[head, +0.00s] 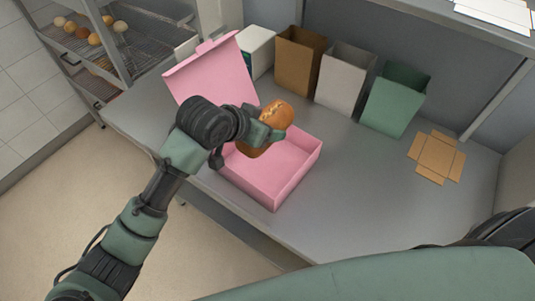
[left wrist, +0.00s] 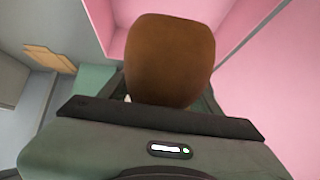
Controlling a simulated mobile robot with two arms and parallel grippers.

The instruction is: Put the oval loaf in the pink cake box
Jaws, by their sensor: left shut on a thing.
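The pink cake box (head: 290,185) stands open on the grey table, its lid (head: 213,73) raised at the back left. My left gripper (head: 266,132) is shut on the oval loaf (head: 275,117), a golden-brown loaf with a scored top. The loaf is held over the box opening, above its back left part. In the left wrist view the brown loaf (left wrist: 170,60) fills the jaws, with a pink box wall (left wrist: 101,20) behind it. The gripper hides part of the box. My right gripper is not in view; only a dark part of the right arm shows at the lower right.
A brown bag (head: 298,60), a white bag (head: 343,77) and a green bag (head: 395,98) stand along the back. A flat cardboard piece (head: 437,156) lies at the right. A rack (head: 100,50) with several rolls is at the upper left. The table's front right is clear.

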